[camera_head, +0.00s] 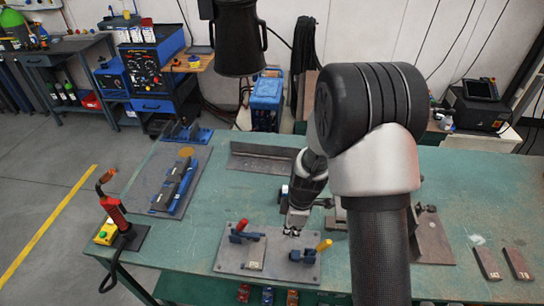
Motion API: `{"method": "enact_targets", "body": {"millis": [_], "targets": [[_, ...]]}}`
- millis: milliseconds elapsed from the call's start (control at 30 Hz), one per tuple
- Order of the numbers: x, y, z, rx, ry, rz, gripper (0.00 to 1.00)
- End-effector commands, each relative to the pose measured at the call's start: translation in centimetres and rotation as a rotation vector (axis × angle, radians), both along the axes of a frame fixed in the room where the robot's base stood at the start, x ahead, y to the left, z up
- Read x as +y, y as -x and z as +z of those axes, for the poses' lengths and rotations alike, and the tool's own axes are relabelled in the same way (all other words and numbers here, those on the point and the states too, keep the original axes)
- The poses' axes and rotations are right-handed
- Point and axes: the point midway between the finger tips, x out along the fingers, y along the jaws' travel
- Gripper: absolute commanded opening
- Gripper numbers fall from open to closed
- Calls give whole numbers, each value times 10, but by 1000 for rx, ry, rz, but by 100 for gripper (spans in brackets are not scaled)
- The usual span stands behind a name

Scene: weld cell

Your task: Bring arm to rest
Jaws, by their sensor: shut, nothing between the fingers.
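My arm rises from the bottom right of the head view and bends down over the green welding table (205,215). My gripper (292,231) points down just above the grey fixture plate (230,262), between a red-handled clamp (241,229) and a yellow-handled clamp (318,248). Its fingers look small here and appear shut, with nothing seen between them. Part of the table and the things behind my arm are hidden.
A welding torch (113,208) stands at the table's left edge. Metal blocks (488,264) lie at the right. A black hanging part (238,40) is above the back.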

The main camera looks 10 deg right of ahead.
Motion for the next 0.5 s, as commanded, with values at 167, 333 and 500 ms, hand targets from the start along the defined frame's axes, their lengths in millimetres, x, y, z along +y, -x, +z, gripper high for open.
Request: {"method": "enact_targets", "body": {"millis": [167,333,500], "targets": [[0,0,8,-7,0,-14,0],[4,3,62,-43,-5,-137,0],[10,28,140,-88,-22,-348,0]]}}
